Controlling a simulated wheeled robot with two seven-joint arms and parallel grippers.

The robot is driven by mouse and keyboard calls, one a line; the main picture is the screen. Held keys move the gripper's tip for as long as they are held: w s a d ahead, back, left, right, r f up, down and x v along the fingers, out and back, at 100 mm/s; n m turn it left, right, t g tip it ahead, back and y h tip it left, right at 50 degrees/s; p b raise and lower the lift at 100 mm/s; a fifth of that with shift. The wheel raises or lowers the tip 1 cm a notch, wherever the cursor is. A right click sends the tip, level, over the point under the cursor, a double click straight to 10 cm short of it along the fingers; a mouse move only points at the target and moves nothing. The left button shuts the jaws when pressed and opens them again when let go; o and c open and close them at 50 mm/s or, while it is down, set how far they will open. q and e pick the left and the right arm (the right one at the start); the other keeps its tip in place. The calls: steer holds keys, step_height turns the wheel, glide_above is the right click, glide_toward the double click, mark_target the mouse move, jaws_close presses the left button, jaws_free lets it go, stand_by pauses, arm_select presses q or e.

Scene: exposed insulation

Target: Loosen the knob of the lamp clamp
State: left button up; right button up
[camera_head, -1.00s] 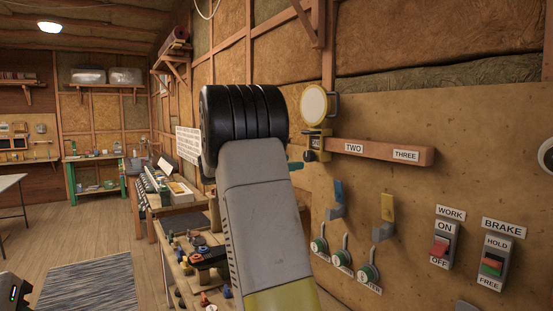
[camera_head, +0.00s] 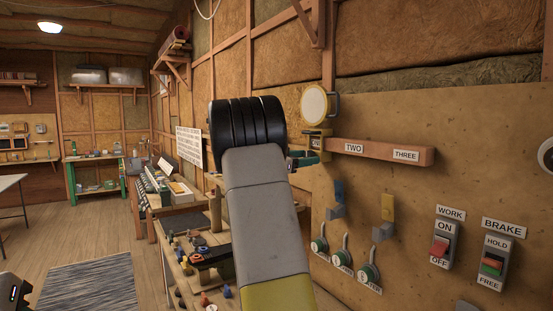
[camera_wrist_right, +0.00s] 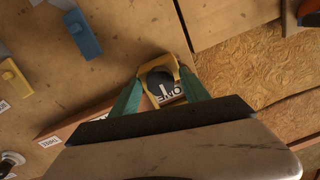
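The lamp (camera_head: 314,103), with a round cream face, stands on the wall board at the left end of a wooden rail. Its yellow clamp (camera_head: 325,143) sits below it on the rail, and also shows in the wrist view (camera_wrist_right: 173,63). The dark round knob (camera_wrist_right: 160,82) with a light bar faces my wrist camera. My right gripper (camera_wrist_right: 162,78), also in the head view (camera_head: 310,156), is open, its two green fingers apart on either side of the knob. Whether they touch the knob or clamp I cannot tell.
The rail (camera_head: 380,151) carries labels TWO and THREE; ONE shows beside the knob. Below are blue (camera_head: 336,199) and yellow (camera_head: 386,212) hooks, several green-knobbed levers (camera_head: 343,258), and WORK (camera_head: 440,245) and BRAKE (camera_head: 493,262) switches. A cluttered bench (camera_head: 170,269) stands left.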

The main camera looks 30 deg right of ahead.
jaws_close()
steer(key=shift+n, duration=0.3)
steer(key=shift+w+a+n+g, duration=0.1)
steer(key=shift+n+g, duration=0.3)
steer(key=shift+n, duration=8.2)
steer(key=shift+w+n+g, duration=0.1)
steer(key=shift+n+g, duration=0.3)
steer(key=shift+n, duration=8.2)
